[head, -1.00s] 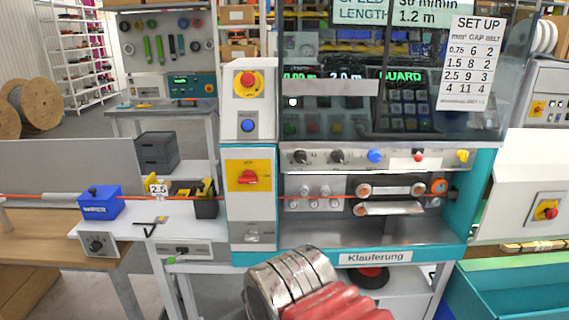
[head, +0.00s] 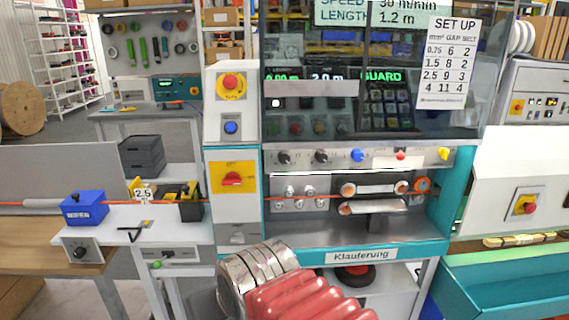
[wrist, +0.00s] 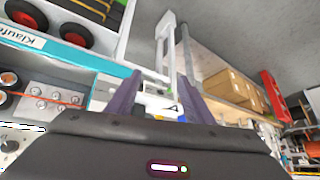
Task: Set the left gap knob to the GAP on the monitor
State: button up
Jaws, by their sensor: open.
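Two dark knobs sit on the machine's grey panel in the head view, the left one (head: 284,157) and the right one (head: 321,157). Their pointer settings are too small to read. The monitor (head: 375,12) shows SPEED 30 m/min and LENGTH 1.2 m; its top is cut off and no GAP line shows. My gripper shows in the wrist view (wrist: 160,95), open, with nothing clearly between its two dark purple fingers. It is apart from the panel. A dark knob (wrist: 10,146) shows at the wrist view's left edge; I cannot tell which one. My gripper's fingers are not visible in the head view.
A SET UP sheet (head: 446,62) lists GAP and BELT values. A 2.5 tag (head: 143,194) stands by the orange cable. Rollers (head: 375,189) lie below the panel. A blue box (head: 83,208) stands left on the white bench. A teal bin (head: 510,275) is at right.

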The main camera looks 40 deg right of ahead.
jog(key=w+d+r+m+t+h, duration=0.2)
jog(key=w+d+m+t, duration=0.15)
jog(key=w+d, duration=0.35)
jog(key=w+d+r+m+t+h, duration=0.2)
jog(key=w+d+r+m, duration=0.15)
jog(key=w+d, duration=0.35)
jog(key=d+r+m+t+h, duration=0.1)
jog(key=d+r+m+h, duration=0.1)
jog(key=d, duration=0.4)
jog(key=w+d+r+m+t+h, duration=0.1)
jog(key=d+r+m+h, duration=0.1)
jog(key=d+m+h, duration=0.2)
jog(key=d+m, duration=0.1)
jog(key=d, duration=0.2)
jog(key=shift+d, duration=0.3)
